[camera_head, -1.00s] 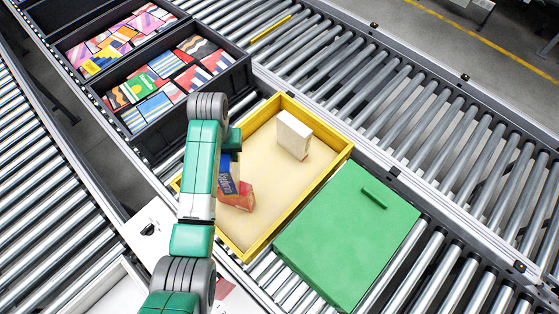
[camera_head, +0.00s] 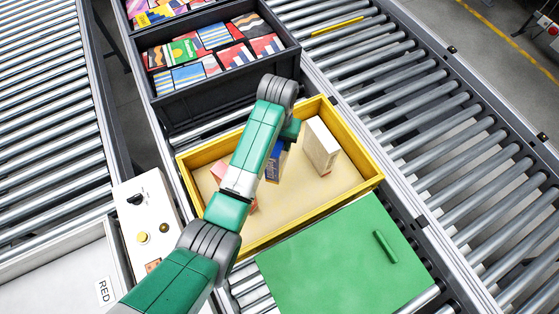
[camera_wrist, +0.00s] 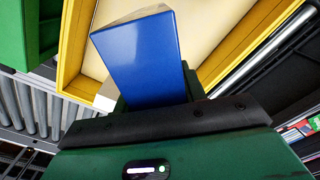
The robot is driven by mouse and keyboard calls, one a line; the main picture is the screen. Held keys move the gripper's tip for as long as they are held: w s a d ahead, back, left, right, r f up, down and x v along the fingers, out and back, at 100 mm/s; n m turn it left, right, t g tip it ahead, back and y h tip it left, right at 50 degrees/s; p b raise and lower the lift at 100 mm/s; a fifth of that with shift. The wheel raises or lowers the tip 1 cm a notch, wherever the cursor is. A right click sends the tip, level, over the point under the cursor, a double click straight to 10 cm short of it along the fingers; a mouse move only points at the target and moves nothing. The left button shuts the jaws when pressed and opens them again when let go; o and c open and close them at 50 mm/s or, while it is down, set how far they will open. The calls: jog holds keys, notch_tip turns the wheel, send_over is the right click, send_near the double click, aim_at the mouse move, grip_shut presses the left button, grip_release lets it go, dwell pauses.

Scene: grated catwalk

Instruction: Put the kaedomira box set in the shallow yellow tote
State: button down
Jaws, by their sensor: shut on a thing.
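My gripper (camera_head: 285,141) is shut on a blue box (camera_head: 273,164) with pale lettering too small to read, so I cannot confirm it is the kaedomira box set. The blue box (camera_wrist: 143,60) stands out from the jaws in the wrist view, its plain blue face showing. In the head view it is over the inside of the shallow yellow tote (camera_head: 290,232); whether it touches the floor I cannot tell. A cream box (camera_head: 322,146) stands upright in the tote, right of the gripper. A red-orange box (camera_head: 220,171) is at the tote's left, partly hidden by my arm.
A green lid-like panel (camera_head: 335,262) with a handle lies in front of the tote. A black crate (camera_head: 215,98) of colourful boxes stands behind it. Roller conveyor (camera_head: 420,120) runs on the right. A control panel (camera_head: 147,222) is at left. The tote's front right floor is bare.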

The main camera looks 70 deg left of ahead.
jog(key=shift+f+b, duration=1.2)
jog(key=shift+f, duration=4.85)
jog(key=c, duration=0.8)
grip_release()
jog(key=shift+r, duration=0.15)
notch_tip(320, 180, up, 12)
jog(key=shift+p, duration=1)
